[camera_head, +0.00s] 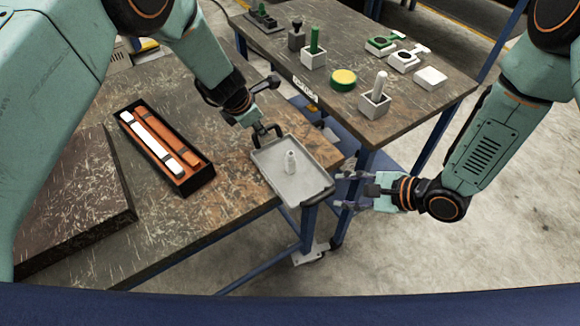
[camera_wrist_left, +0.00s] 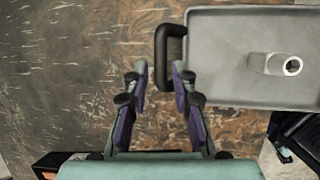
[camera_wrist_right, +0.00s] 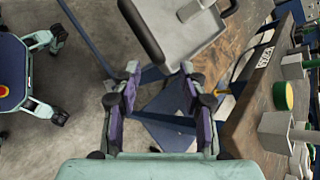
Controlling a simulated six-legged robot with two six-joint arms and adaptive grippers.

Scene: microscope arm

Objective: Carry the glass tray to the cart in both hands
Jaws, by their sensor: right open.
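The tray has a black handle at each end. My left gripper (camera_wrist_left: 160,72) is open, with the left handle (camera_wrist_left: 163,50) between its fingertips in that view; I cannot tell whether they touch. My right gripper (camera_head: 340,189) is open and empty, just right of the right handle (camera_head: 319,197). The right handle (camera_wrist_right: 143,32) lies ahead of its fingers in the right wrist view.
A black case (camera_head: 207,170) with orange and white bars lies left of the tray. A dark slab (camera_head: 70,205) lies at the bench's left. The second table (camera_head: 440,88) behind holds several green, white and grey parts. Bare floor lies to the right.

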